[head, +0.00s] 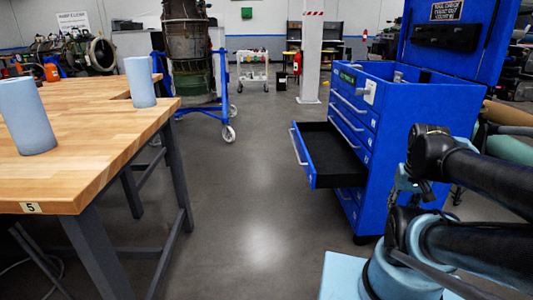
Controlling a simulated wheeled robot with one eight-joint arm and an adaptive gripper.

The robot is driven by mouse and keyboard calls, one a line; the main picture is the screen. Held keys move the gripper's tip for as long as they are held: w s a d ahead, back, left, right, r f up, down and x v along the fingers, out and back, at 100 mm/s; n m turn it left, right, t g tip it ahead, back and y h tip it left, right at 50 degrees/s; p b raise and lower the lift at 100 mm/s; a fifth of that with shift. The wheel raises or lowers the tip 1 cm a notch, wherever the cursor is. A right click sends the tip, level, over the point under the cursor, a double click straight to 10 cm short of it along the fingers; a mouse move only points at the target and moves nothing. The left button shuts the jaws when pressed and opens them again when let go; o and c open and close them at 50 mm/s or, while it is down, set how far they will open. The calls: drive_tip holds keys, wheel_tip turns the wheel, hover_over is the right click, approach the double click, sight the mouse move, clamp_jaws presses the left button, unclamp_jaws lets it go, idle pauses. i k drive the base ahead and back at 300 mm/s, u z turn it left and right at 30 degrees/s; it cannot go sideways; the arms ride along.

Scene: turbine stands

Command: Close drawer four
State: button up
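A blue tool cabinet (385,121) stands right of centre with a column of drawers on its left-facing front. One lower drawer (318,171) is pulled well out to the left. Its black inside looks empty, and a silver handle (299,146) runs along its front. The drawers above it look shut; part of the front below is hidden by the open drawer. I cannot read drawer numbers. My arm crosses the right side, in front of the cabinet's lower right part. Small parts hang by its end joint, which may be my gripper (402,183); its fingers cannot be made out.
A wooden workbench (90,140) fills the left, with two blue cylinders (24,118) (140,82) on top. Grey floor (240,210) is clear between bench and cabinet. A turbine on a blue wheeled stand (222,98) and a white pillar (311,55) stand behind.

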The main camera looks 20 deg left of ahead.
sight(329, 161)
drive_tip(key=u, duration=0.7)
drive_tip(key=i, duration=1)
drive_tip(key=z, duration=0.05)
